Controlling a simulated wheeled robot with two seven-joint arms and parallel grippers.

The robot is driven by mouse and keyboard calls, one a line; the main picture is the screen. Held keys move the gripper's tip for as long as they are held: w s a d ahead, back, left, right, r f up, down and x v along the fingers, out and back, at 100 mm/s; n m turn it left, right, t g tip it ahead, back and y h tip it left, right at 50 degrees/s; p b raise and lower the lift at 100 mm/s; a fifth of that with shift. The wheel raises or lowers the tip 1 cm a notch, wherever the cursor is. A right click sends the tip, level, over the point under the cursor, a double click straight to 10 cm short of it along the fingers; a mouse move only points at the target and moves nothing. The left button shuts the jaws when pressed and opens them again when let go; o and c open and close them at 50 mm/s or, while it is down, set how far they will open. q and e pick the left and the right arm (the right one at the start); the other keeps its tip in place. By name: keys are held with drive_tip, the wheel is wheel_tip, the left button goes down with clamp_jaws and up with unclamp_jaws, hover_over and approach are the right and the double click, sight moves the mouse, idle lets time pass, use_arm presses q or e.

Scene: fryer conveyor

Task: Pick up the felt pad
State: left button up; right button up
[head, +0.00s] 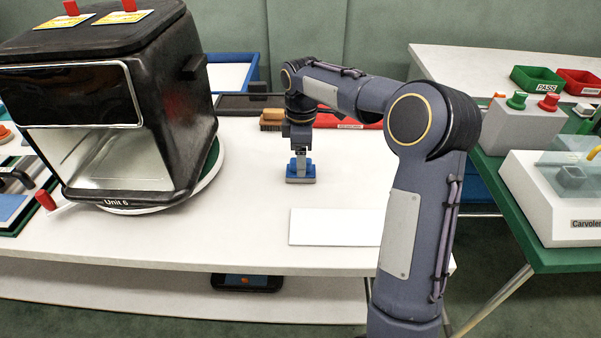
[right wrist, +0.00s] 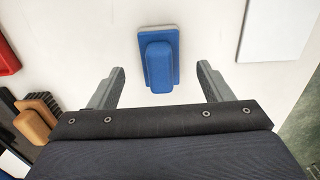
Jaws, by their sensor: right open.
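The felt pad (head: 301,174) is a blue block with a raised blue handle and a pale underside. It lies on the white table, right below my right gripper (head: 301,150) in the head view. In the right wrist view the felt pad (right wrist: 158,55) lies ahead of and between the two open grey fingers of my right gripper (right wrist: 158,88). The fingers stand on either side of the handle's line, apart from it, with nothing between them. My left gripper is not in view.
A black fryer unit (head: 100,110) stands on a round base at the left. A white sheet (head: 335,227) lies in front of the pad. A wooden brush (head: 271,120) and a red tray (head: 345,119) are behind. The table around the pad is clear.

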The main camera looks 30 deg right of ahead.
wheel_tip(320, 180, down, 4)
drive_tip(key=shift+a+r, duration=0.1)
drive_tip(key=c, duration=1.1)
drive_tip(key=shift+r, duration=0.1)
drive_tip(key=shift+r, duration=0.55)
drive_tip(key=s+a+r, duration=0.2)
drive_tip(key=a+r, duration=0.2)
drive_tip(key=s+a+r, duration=0.2)
drive_tip(key=a+r, duration=0.2)
drive_tip(key=s+a+r+p, duration=0.1)
drive_tip(key=s+a+r, duration=0.2)
drive_tip(key=a, duration=0.1)
drive_tip(key=shift+r, duration=0.4)
